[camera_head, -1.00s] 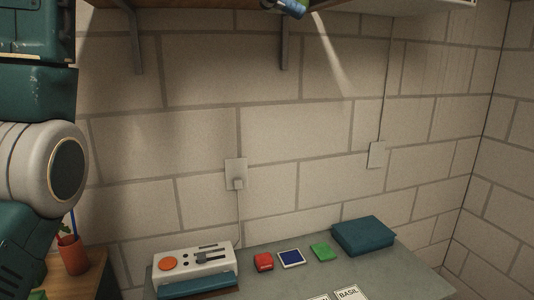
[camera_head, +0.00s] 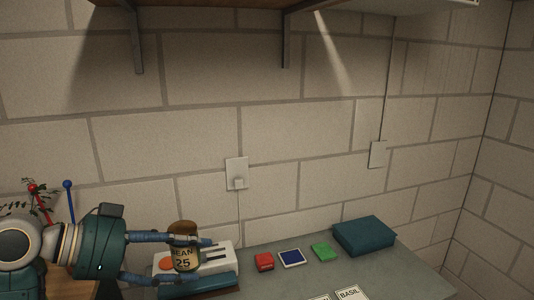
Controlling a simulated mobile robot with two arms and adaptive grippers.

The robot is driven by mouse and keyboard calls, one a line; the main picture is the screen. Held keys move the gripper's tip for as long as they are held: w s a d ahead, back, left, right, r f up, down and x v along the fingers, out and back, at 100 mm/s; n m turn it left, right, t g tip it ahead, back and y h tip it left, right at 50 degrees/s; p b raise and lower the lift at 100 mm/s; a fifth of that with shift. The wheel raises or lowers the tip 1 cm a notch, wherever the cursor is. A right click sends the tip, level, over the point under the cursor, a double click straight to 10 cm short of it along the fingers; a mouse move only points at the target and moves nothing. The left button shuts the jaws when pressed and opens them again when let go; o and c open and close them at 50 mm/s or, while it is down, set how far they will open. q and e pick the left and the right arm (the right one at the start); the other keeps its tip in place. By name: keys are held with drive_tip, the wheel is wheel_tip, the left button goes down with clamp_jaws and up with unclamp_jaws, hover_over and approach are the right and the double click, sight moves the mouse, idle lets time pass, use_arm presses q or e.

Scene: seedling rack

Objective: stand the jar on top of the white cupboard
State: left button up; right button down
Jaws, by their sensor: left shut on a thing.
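The jar (camera_head: 184,259) has a brown lid and a label reading "EAN" and "25". It looks upright and is in front of the white and grey device. My left gripper (camera_head: 190,258) reaches in from the left and is shut on the jar, with one blue finger across its upper part and the other low on its left. The jar's base is close in the picture to the teal front of the device; I cannot tell whether they touch. I cannot clearly make out a white cupboard. My right gripper is not in view.
A grey worktop (camera_head: 340,279) carries the device (camera_head: 222,250), a red block (camera_head: 264,262), a blue card (camera_head: 291,258), a green block (camera_head: 321,252), a teal box (camera_head: 364,236) and a "BASIL" card (camera_head: 347,292). A wooden shelf (camera_head: 215,4) hangs above.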

use_arm(q)
drive_tip(key=s+a+f, duration=0.4)
drive_tip(key=s+f, duration=0.7)
drive_tip(key=f, duration=0.1)
drive_tip(key=shift+f+n+t+y, duration=0.25)
drive_tip(key=shift+n+t+y, duration=0.05)
drive_tip(key=shift+n, duration=0.1)
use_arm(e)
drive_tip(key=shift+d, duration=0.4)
use_arm(q)
drive_tip(key=shift+d+r, duration=0.15)
